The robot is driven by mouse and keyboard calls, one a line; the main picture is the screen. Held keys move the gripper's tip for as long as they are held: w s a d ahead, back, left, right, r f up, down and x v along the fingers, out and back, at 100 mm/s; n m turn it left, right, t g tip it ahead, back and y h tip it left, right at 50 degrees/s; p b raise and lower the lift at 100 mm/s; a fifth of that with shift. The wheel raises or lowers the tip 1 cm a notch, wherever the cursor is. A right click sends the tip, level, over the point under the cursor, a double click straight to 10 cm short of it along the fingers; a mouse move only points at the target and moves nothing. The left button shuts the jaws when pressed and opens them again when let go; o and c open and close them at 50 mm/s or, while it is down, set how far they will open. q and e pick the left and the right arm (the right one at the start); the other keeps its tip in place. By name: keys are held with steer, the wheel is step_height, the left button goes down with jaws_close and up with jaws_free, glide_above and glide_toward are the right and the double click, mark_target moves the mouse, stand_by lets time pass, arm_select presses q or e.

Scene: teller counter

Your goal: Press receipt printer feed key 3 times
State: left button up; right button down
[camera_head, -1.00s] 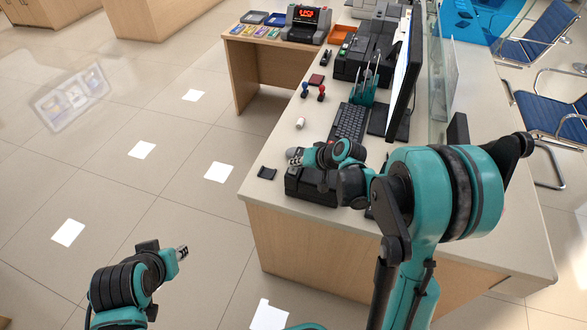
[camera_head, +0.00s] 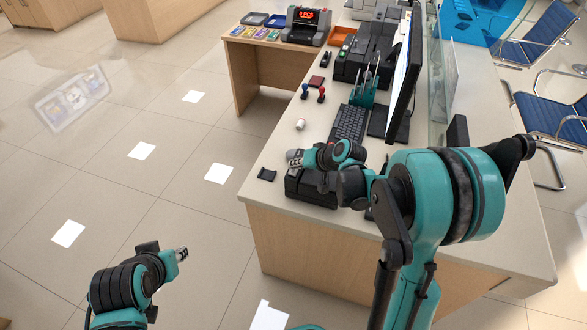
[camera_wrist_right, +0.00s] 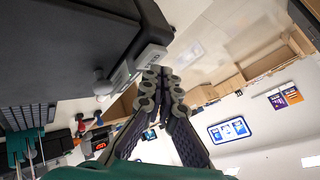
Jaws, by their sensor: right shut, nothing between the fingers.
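The receipt printer is most likely the dark box (camera_head: 312,191) on the near end of the counter, partly hidden under my right arm. In the right wrist view, a large dark box (camera_wrist_right: 65,50) fills the upper left, with a light grey panel (camera_wrist_right: 150,57) at its edge. My right gripper (camera_head: 291,156) is shut and empty, above the box's left end. In the wrist view its fingertips (camera_wrist_right: 162,82) are right beside the light panel; I cannot tell whether they touch it. The feed key is not clearly distinguishable. My left gripper (camera_head: 183,254) hangs over the floor, its fingers too small to judge.
A keyboard (camera_head: 349,123), a white roll (camera_head: 300,125), two stamps (camera_head: 321,95) and a monitor (camera_head: 405,75) stand farther along the counter (camera_head: 285,150). A small black holder (camera_head: 267,174) lies at its left edge. The floor to the left is clear.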

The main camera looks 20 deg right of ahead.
mark_target(296, 171)
arm_select(q)
steer(key=shift+r, duration=0.3)
arm_select(e)
steer(key=shift+r, duration=0.45)
